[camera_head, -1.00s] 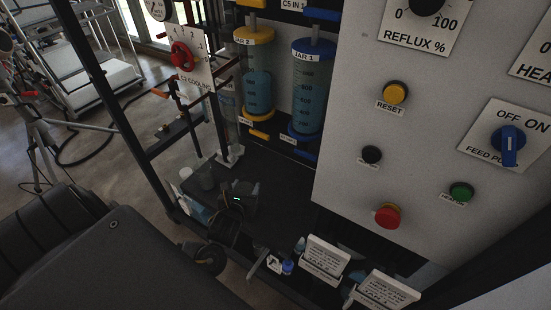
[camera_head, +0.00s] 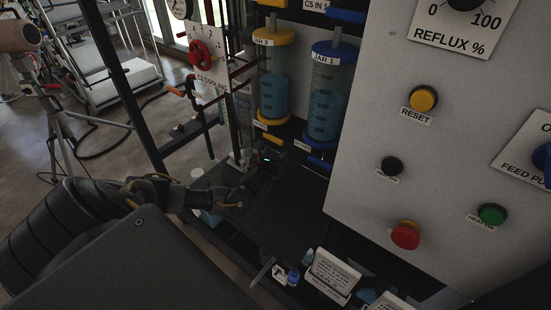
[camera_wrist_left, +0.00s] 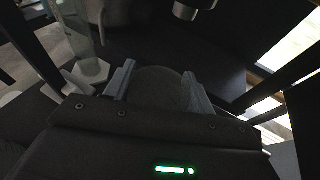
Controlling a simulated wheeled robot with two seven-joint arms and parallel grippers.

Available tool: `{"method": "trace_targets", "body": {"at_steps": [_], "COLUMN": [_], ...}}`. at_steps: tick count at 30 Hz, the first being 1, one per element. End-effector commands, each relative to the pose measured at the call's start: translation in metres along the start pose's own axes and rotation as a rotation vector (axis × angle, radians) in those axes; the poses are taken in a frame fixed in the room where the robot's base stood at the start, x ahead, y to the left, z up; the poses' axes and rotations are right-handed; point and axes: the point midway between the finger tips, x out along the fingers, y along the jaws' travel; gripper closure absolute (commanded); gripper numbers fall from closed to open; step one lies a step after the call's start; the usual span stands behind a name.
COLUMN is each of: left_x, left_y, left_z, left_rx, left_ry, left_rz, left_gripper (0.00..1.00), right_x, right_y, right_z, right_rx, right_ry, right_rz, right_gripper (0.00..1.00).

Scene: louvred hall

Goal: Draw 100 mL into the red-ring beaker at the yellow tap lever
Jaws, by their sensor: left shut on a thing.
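My left gripper (camera_head: 262,166) is on the dark bench below the jars, its arm coming in from the left. In the left wrist view its fingers (camera_wrist_left: 157,88) are shut on a dark, round-topped thing (camera_wrist_left: 160,84), taken to be the beaker; no red ring shows, and its level cannot be read. The yellow tap lever (camera_head: 269,139) is under JAR 2 (camera_head: 273,85), a yellow-capped jar of blue liquid, just above the gripper. A metal spout-like end (camera_wrist_left: 193,8) shows at the top of the wrist view. My right gripper is out of view.
JAR 1 (camera_head: 328,95) with blue caps stands right of JAR 2, a blue lever (camera_head: 319,161) below it. A white control panel (camera_head: 380,150) walls off the right. White cards (camera_head: 333,275) and small bottles stand in front. A dark post (camera_head: 118,85) rises at left.

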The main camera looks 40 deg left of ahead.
Motion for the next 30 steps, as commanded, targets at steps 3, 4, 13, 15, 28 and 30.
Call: {"method": "trace_targets", "body": {"at_steps": [3, 4, 13, 15, 28, 30], "left_x": [0.018, 0.020, 0.028, 0.030, 0.035, 0.036], "left_y": [0.000, 0.000, 0.000, -0.001, 0.000, -0.001], "left_z": [0.007, 0.007, -0.002, -0.012, -0.026, -0.028], "left_rx": [-0.001, 0.000, 0.000, 0.001, -0.001, 0.000], "left_ry": [-0.004, -0.003, 0.002, 0.003, -0.001, 0.000], "left_rz": [0.001, 0.000, 0.000, 0.000, -0.001, -0.001], "left_gripper": [0.84, 0.84, 0.84, 0.84, 0.84, 0.84], "right_x": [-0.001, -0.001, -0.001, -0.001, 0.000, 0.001], "right_y": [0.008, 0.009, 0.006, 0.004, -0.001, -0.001], "right_z": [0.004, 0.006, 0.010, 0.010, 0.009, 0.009], "right_rx": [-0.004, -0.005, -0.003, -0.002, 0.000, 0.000], "right_ry": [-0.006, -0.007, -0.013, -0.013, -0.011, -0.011], "right_rz": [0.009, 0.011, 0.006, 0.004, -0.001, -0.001], "right_gripper": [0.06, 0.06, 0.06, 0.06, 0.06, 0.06]}}
